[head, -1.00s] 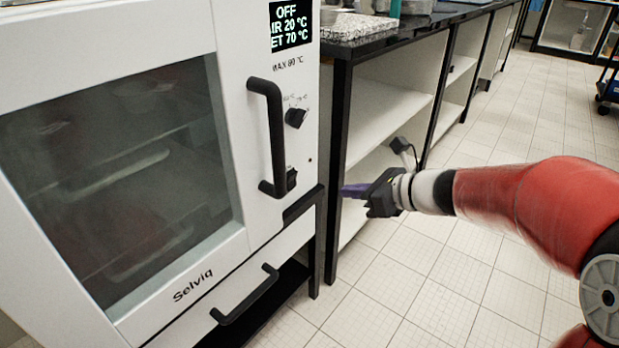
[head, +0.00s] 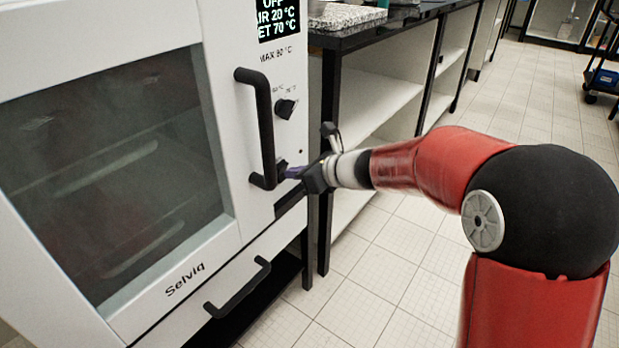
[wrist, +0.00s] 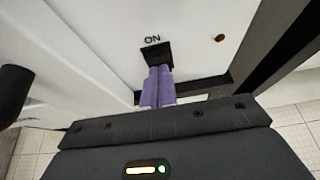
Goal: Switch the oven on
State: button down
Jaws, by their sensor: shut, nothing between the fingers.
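The white oven (head: 185,270) fills the left of the head view, its glass door closed. Its display (head: 278,18) reads OFF, with SET 70 °C. A black switch (wrist: 156,56) marked ON sits low on the front panel in the wrist view. My gripper (head: 288,172) has its purple fingers shut and empty. In the wrist view the fingertips (wrist: 160,72) are at the switch's lower part and overlap it; I cannot tell whether they press it. In the head view the gripper and the handle's lower end mostly hide the switch.
The black door handle (head: 262,125) stands out just left of my gripper. A black knob (head: 286,108) is above it. A drawer handle (head: 240,290) is below. A dark-topped bench (head: 365,35) with open shelves stands to the right. The tiled floor (head: 400,270) is clear.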

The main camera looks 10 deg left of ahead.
jog(key=shift+a+r, duration=0.1)
jog(key=shift+a, duration=0.05)
jog(key=p, duration=0.1)
jog(key=r+p, duration=0.1)
jog(key=p, duration=0.1)
jog(key=shift+w+a, duration=0.15)
jog(key=shift+a, duration=0.15)
jog(key=shift+f, duration=0.35)
jog(key=shift+r, duration=0.1)
jog(key=shift+r+p, duration=0.55)
jog(key=shift+r, duration=0.15)
